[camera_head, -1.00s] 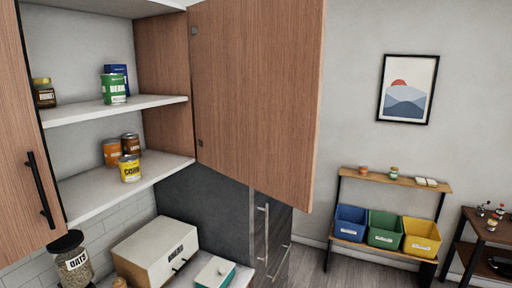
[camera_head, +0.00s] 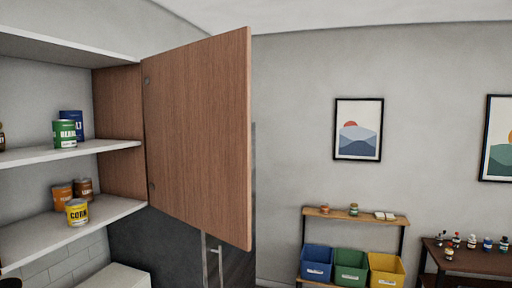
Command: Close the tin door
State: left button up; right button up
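The tin cupboard's wooden door (camera_head: 198,135) stands wide open, hinged on the right side of the open wall cupboard and swung out toward the right. On the cupboard's lower shelf (camera_head: 50,232) stand a yellow corn tin (camera_head: 77,212), an orange tin (camera_head: 62,196) and a brown tin (camera_head: 84,188). On the upper shelf (camera_head: 100,147) are a green tin (camera_head: 64,134) and a blue box (camera_head: 73,122). Neither of my grippers is in view.
A rack (camera_head: 354,216) with a blue bin (camera_head: 316,262), a green bin (camera_head: 350,267) and a yellow bin (camera_head: 385,270) stands by the back wall. A dark table (camera_head: 475,260) with small bottles is at right.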

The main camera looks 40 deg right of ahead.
aim_at(197, 97)
jog(key=z, duration=2.1)
jog(key=i, duration=2.8)
jog(key=u, duration=3)
